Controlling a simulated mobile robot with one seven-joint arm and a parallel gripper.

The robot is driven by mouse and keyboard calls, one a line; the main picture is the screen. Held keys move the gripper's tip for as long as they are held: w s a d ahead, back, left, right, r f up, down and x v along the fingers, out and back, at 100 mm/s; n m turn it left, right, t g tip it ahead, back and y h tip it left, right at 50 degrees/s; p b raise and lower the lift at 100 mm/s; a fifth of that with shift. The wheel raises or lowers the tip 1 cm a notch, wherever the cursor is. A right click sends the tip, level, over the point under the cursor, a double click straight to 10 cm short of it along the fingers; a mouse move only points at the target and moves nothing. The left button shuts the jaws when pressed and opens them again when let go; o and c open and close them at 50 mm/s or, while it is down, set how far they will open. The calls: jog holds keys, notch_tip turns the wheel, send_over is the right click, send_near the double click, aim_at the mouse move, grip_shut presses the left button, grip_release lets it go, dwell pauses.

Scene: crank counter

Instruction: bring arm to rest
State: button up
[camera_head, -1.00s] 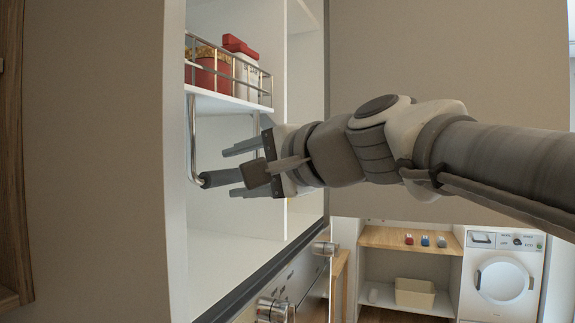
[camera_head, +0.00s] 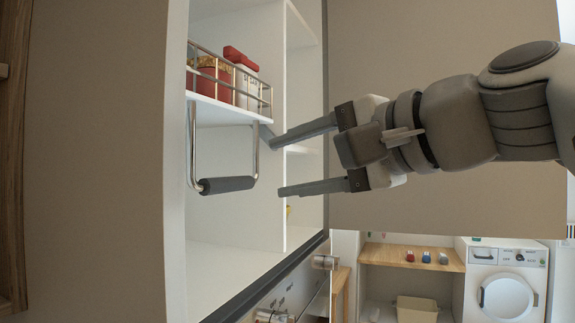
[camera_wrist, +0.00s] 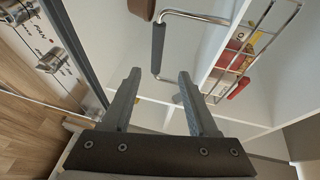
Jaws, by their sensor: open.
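My gripper (camera_head: 306,160) is open and empty, in front of the open cabinet, its fingers pointing left. The dark grip of the pull-down handle (camera_head: 227,185) hangs below the shelf on two metal side rods, to the left of my fingertips and apart from them. In the wrist view my gripper (camera_wrist: 160,75) also shows with its two fingers spread. There the handle (camera_wrist: 158,48) lies beyond the fingertips, and nothing is between the fingers.
The wire-railed shelf (camera_head: 225,105) holds a red tin (camera_head: 208,80) and a white box (camera_head: 246,85). Below are appliance knobs (camera_head: 324,262). A washing machine (camera_head: 503,285) and a wooden-topped shelf unit (camera_head: 385,254) stand at the back right.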

dwell(0.3)
jog(key=s+d+f+n+g+h, duration=0.2)
jog(key=s+d+f+h, duration=0.1)
jog(key=f, duration=1)
jog(key=s+d+f+n+g+h+b, duration=0.1)
jog(key=s+d+f+n+g+h, duration=0.1)
jog(key=f, duration=1.1)
jog(key=s+d+f+n+g+h+b, duration=0.1)
jog(key=s+d+f+n+h, duration=0.3)
jog(key=f, duration=1)
jog(key=d+h, duration=0.2)
jog(key=d, duration=0.2)
jog(key=shift+g, duration=0.4)
jog(key=shift+c, duration=0.7)
jog(key=shift+a, duration=0.1)
